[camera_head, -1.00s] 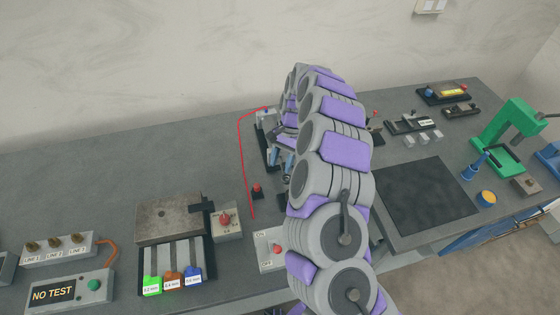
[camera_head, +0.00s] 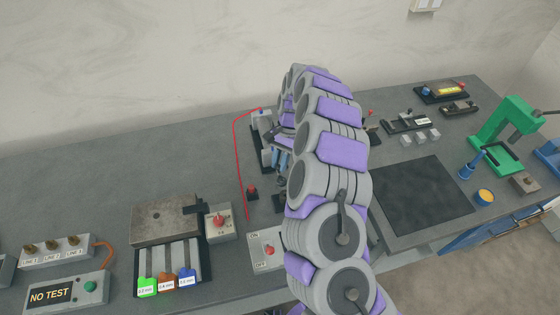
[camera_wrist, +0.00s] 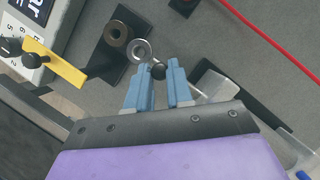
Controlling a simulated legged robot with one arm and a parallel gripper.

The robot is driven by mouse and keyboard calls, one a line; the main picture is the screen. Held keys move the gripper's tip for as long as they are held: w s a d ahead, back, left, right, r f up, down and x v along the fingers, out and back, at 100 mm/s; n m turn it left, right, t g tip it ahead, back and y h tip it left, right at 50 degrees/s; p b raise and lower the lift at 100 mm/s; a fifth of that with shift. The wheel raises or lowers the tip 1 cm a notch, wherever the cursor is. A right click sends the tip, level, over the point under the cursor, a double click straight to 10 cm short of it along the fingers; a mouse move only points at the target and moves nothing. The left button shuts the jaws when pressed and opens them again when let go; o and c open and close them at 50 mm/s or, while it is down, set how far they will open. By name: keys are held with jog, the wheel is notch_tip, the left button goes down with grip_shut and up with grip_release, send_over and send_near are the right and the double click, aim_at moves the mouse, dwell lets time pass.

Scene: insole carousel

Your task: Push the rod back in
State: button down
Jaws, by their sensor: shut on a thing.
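In the wrist view, my gripper (camera_wrist: 160,72) has its blue fingers closed around a small dark round knob (camera_wrist: 158,71). A thin pale rod (camera_wrist: 203,94) shows to the right of the fingers and seems to run to the knob, its middle hidden by a finger. A metal ring (camera_wrist: 140,49) sits just beyond the knob on the upper left. In the head view, my gripper (camera_head: 280,158) is partly hidden behind my arm, over a dark fixture (camera_head: 262,160) near the back of the bench. The rod cannot be made out there.
A red cable (camera_head: 239,150) runs left of the fixture. A dark mat (camera_head: 420,195) lies right of my arm.

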jog(key=w, duration=0.4)
jog(key=shift+a+r+p, duration=0.15)
jog(key=shift+a+p, duration=0.2)
jog(key=shift+a, duration=0.05)
jog(key=c, duration=1.1)
grip_release()
jog(key=shift+o, duration=0.3)
jog(key=shift+w+r, duration=0.1)
jog(key=p+v, duration=0.9)
jog(key=v, duration=0.8)
jog(key=shift+a, duration=0.1)
